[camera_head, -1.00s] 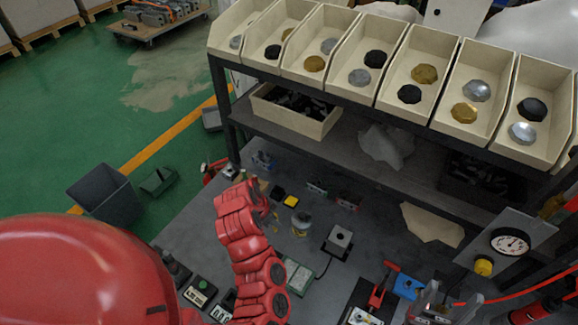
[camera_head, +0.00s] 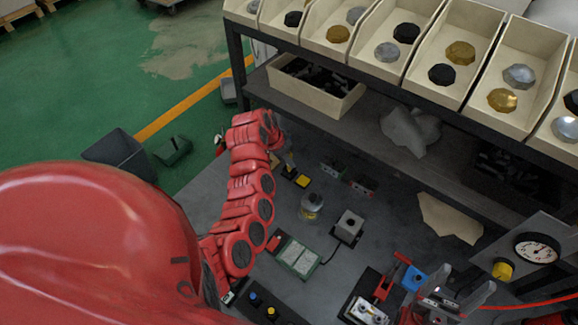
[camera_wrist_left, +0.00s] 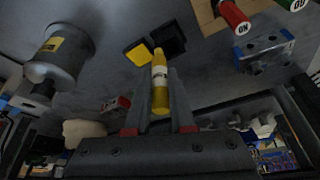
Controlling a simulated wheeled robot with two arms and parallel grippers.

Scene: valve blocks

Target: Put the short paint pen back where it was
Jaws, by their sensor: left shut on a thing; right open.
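The short paint pen (camera_wrist_left: 160,85) is yellow with a pale label. In the left wrist view it stands between the fingers of my left gripper (camera_wrist_left: 160,100), which is shut on it. My right gripper (camera_head: 440,298) is open and empty at the lower right.
An open black-and-yellow pad (camera_wrist_left: 137,53) lies beyond the pen; it also shows in the head view (camera_head: 302,181). A grey can with a yellow label (camera_wrist_left: 60,55) is at the left. The shelf (camera_head: 350,133) overhangs the bench's back. A grey box (camera_head: 348,227) stands mid-bench.

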